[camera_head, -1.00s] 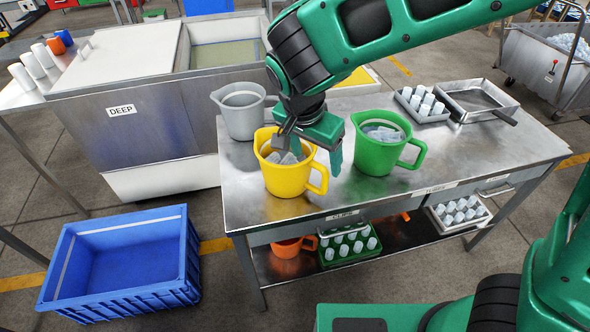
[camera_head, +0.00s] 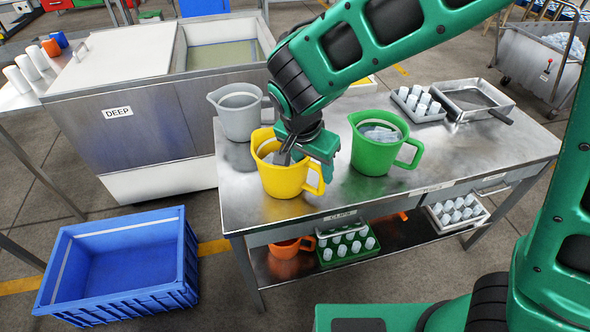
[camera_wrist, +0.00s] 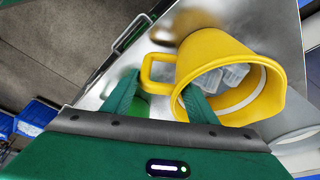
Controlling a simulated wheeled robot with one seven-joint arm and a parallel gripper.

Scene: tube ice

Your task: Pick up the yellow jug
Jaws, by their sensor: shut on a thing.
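The yellow jug (camera_head: 284,178) stands upright on the steel table, with ice pieces inside that show in the wrist view. It also fills the upper middle of the wrist view (camera_wrist: 212,45), its handle towards the left. My gripper (camera_head: 322,165) points down at the jug's right side. In the wrist view my gripper (camera_wrist: 160,92) has one finger outside the wall by the handle and the other inside the mouth. The contact is partly hidden in the head view.
A green jug (camera_head: 372,160) with ice stands close on the right, and a grey jug (camera_head: 238,124) close behind on the left. Trays (camera_head: 470,112) lie at the table's back right. A blue crate (camera_head: 118,300) is on the floor at the left.

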